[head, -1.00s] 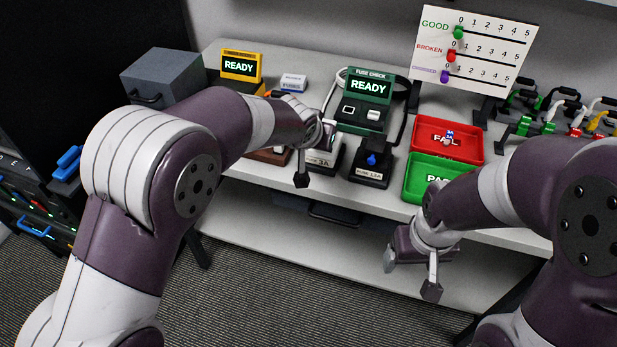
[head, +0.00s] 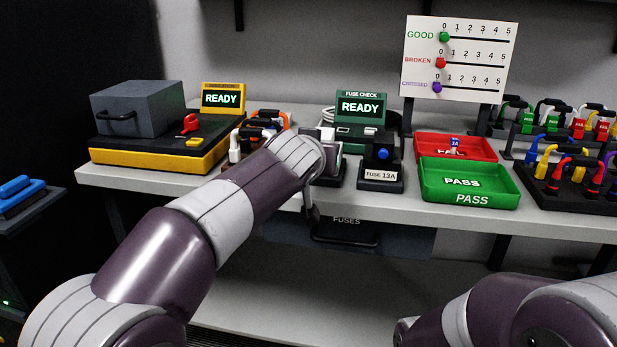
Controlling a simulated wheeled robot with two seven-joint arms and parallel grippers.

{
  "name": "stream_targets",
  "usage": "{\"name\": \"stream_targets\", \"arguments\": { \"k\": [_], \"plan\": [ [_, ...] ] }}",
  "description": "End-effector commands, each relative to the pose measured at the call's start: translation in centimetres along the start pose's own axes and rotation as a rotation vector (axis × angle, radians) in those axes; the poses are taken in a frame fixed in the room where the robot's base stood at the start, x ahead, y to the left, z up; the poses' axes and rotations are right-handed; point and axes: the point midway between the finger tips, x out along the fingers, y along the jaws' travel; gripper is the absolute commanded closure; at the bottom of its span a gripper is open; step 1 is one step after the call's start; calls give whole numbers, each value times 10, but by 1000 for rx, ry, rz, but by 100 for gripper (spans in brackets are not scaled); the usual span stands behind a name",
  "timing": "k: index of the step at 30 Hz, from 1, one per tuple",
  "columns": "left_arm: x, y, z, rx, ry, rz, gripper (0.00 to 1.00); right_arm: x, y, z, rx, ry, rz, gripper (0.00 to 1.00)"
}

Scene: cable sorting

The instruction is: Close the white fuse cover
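My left gripper (head: 314,190) is over the fuse stand at the table's front, left of the FUSE 13A stand (head: 382,175). My own wrist covers most of that fuse stand and its label. A dark finger of the gripper hangs down in front of the table edge; whether the fingers are open or hold anything is hidden. I cannot clearly make out a white fuse cover; pale parts show beside the wrist. The green FUSE CHECK unit (head: 361,107) stands behind and shows READY. My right gripper is out of view; only its arm shows at the bottom right.
A red FAIL tray (head: 482,152) holding a small blue-and-white item and a green PASS tray (head: 470,199) are to the right. A yellow-based tester (head: 150,162) with a grey box is at left. Cable racks (head: 560,195) fill the right end.

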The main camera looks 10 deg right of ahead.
Motion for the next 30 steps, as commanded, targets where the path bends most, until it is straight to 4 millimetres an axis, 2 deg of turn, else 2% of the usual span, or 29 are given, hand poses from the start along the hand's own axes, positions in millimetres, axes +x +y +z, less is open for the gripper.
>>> {"name": "stream_targets", "arguments": {
  "k": [1, 15, 16, 18, 26, 30],
  "plan": [
    [6, 1, 14, 3, -20, -4, 100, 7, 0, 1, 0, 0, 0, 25],
    [8, 2, 15, 4, -22, -5, 100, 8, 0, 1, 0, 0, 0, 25],
    [8, 2, 15, 4, -22, -5, 71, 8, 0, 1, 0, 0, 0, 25],
    [8, 2, 14, 4, -18, -4, 55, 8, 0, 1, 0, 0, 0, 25],
    [5, 2, 8, 3, -7, -3, 55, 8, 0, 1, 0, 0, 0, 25],
    [-5, 2, 7, 3, -3, -2, 55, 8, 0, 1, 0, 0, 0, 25]
  ]
}}
